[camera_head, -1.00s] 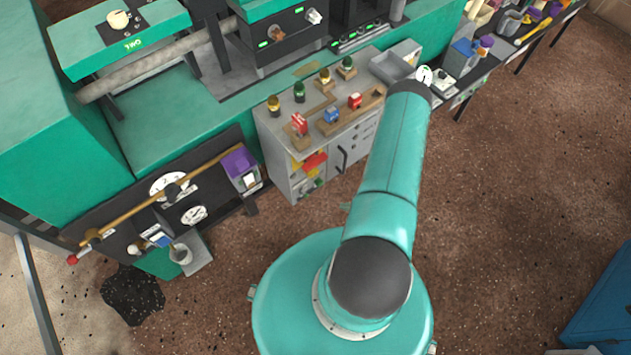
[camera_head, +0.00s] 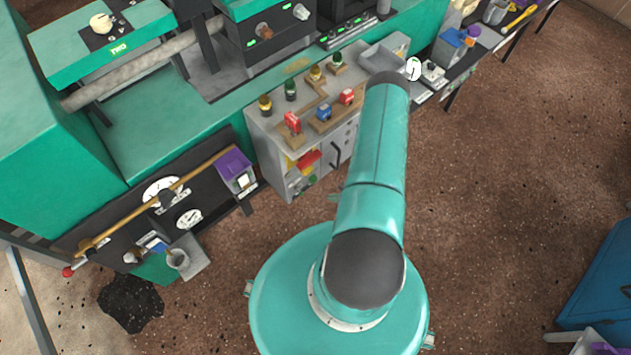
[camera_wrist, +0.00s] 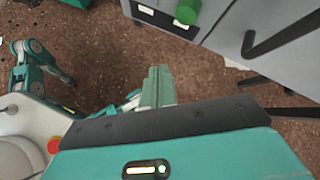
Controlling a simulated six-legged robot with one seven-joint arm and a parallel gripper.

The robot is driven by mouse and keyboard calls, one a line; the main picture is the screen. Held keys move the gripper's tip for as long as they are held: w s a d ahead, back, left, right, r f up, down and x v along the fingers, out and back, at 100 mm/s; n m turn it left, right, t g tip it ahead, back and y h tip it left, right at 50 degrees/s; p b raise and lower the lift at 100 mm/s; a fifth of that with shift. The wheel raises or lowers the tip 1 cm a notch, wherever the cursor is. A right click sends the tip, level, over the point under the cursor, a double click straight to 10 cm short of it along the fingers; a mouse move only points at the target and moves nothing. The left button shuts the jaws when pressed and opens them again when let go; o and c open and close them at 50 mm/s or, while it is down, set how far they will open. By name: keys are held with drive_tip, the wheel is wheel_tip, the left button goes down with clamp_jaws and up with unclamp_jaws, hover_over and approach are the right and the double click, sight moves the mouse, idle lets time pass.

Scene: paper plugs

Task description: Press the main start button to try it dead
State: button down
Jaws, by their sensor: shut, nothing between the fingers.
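My gripper (camera_wrist: 157,88) shows in the wrist view as pale green fingers, shut and empty, over the brown floor. In the head view my arm hides it. A round green knob or button (camera_wrist: 187,12) stands out from a grey cabinet front (camera_wrist: 230,42) at the top of the wrist view. It is up and to the right of my fingertips and apart from them. No label tells me whether it is the main start button. In the head view the grey cabinet (camera_head: 268,135) stands left of my arm, with red, yellow and green parts on its front.
Red, blue, green and yellow plug-like pieces stand on the cabinet top. A dark handle (camera_wrist: 270,42) sticks out from the cabinet front. A dark gauge panel (camera_head: 165,215) with a long brass lever is at left. A blue cabinet (camera_head: 600,285) stands at far right. Floor between is open.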

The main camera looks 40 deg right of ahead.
drive_tip(key=shift+w+a, duration=0.1)
drive_tip(key=shift+w, duration=2.65)
drive_tip(key=shift+w, duration=0.15)
drive_tip(key=shift+w, duration=0.3)
drive_tip(key=shift+w, duration=0.55)
idle(0.3)
drive_tip(key=shift+s, duration=1)
drive_tip(key=shift+s, duration=2.5)
